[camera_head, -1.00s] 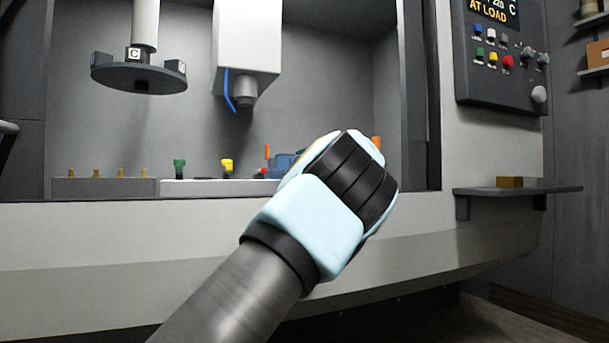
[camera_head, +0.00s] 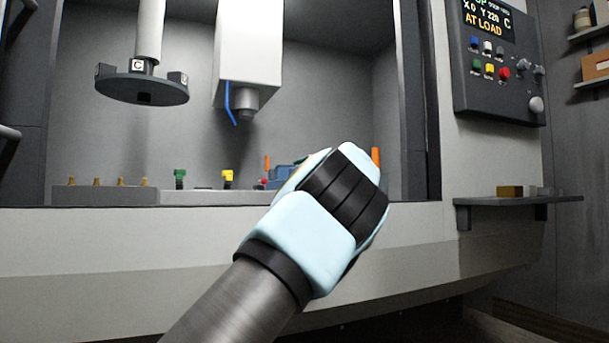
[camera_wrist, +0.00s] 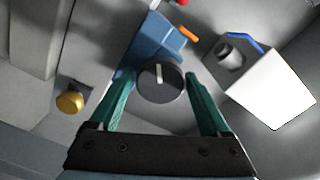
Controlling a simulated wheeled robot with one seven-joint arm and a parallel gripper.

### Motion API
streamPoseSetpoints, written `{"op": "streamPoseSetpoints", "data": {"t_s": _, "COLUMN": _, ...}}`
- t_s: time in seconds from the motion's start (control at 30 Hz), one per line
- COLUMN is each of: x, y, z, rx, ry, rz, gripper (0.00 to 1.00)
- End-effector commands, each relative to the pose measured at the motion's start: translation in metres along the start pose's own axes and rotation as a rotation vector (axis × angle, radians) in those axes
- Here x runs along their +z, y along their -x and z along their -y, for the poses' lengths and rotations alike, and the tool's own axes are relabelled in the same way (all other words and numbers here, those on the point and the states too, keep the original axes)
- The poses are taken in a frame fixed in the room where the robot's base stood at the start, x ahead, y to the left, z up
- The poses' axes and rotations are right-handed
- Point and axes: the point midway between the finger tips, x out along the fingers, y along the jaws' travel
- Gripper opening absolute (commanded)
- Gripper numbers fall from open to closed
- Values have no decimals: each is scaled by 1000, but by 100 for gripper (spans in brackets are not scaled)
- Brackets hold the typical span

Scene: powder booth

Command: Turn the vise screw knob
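The vise screw knob (camera_wrist: 160,84), round and dark with a white line on its face, shows in the wrist view. It appears between the two green fingers of my gripper (camera_wrist: 158,77), which are apart. Gaps show at the fingertips, more clearly on the right; I cannot tell how far the knob lies beyond them. The blue vise (camera_wrist: 152,48) is just behind the knob. In the head view the vise (camera_head: 284,176) is partly hidden behind my wrist, and the knob and fingers are hidden.
A white spindle housing (camera_wrist: 272,86) with a blue hose (camera_wrist: 244,41) is at right in the wrist view. An orange handle (camera_wrist: 188,34) is near the vise. A yellow knob (camera_wrist: 69,101) is at left. The control panel (camera_head: 500,60) and a small shelf (camera_head: 518,200) are at right.

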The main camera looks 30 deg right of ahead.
Motion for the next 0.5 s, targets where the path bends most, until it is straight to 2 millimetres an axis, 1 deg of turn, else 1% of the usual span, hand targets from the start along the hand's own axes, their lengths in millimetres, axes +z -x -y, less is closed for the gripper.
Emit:
{"op": "streamPoseSetpoints", "data": {"t_s": 0.03, "x": 0, "y": 0, "z": 0, "rx": 0, "ry": 0, "rz": 0, "gripper": 88}}
{"op": "streamPoseSetpoints", "data": {"t_s": 0.13, "x": 0, "y": 0, "z": 0, "rx": 0, "ry": 0, "rz": -1, "gripper": 99}}
{"op": "streamPoseSetpoints", "data": {"t_s": 0.37, "x": -1, "y": 0, "z": 0, "rx": -1, "ry": 0, "rz": -1, "gripper": 99}}
{"op": "streamPoseSetpoints", "data": {"t_s": 0.5, "x": -1, "y": 6, "z": 0, "rx": 0, "ry": -1, "rz": -2, "gripper": 99}}
